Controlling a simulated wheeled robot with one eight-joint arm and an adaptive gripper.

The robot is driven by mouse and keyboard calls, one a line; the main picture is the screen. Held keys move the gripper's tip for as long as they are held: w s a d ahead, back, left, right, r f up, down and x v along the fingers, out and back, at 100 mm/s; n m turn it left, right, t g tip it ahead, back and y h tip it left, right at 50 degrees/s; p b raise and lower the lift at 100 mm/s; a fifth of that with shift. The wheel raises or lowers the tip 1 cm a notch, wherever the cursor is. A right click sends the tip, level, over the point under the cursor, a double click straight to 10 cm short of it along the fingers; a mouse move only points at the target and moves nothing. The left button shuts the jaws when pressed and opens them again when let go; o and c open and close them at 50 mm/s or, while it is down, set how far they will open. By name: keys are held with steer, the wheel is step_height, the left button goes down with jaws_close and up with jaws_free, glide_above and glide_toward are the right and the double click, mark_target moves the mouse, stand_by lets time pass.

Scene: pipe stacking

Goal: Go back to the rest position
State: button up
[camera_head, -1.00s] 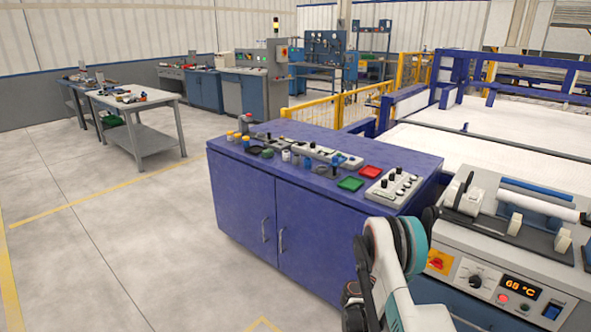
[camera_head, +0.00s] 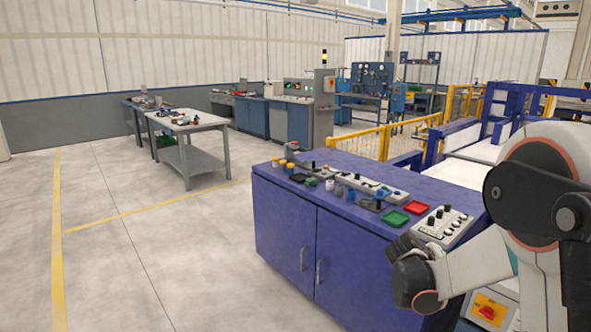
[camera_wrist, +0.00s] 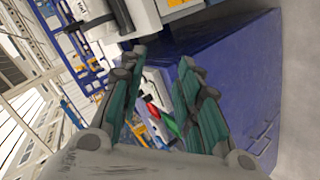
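My gripper (camera_wrist: 163,58) shows in the wrist view with its two teal and grey fingers spread apart. Nothing is held between them, and the blue cabinet and its top are seen beyond. In the head view my white and black arm fills the right side, in front of the cabinet's right end. I cannot make out the gripper's fingers there. The heater machine with the pipes is mostly hidden or out of the head view; only a corner with a red knob on a yellow plate (camera_head: 488,311) shows at the bottom right.
A grey workbench (camera_head: 205,160) stands further back. Yellow fencing (camera_head: 369,145) is behind the cabinet. The floor at left is clear.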

steer(key=s+a+r+y, duration=0.2)
steer(key=s+a+r, duration=0.3)
steer(key=s+r, duration=0.15)
steer(key=s+a+y, duration=0.2)
steer(key=s+a, duration=0.3)
steer(key=s, duration=0.3)
steer(key=s+a+r+y, duration=0.1)
steer(key=s+a+y, duration=0.2)
steer(key=s+a, duration=0.3)
steer(key=s+a+r+t+y, duration=0.1)
steer(key=s+a, duration=0.4)
steer(key=s, duration=0.6)
steer(key=shift+a+r+m+y, duration=0.2)
steer(key=shift+a+m+y, duration=0.1)
steer(key=shift+y, duration=0.4)
steer(key=shift+s+d, duration=0.1)
steer(key=shift+d, duration=0.05)
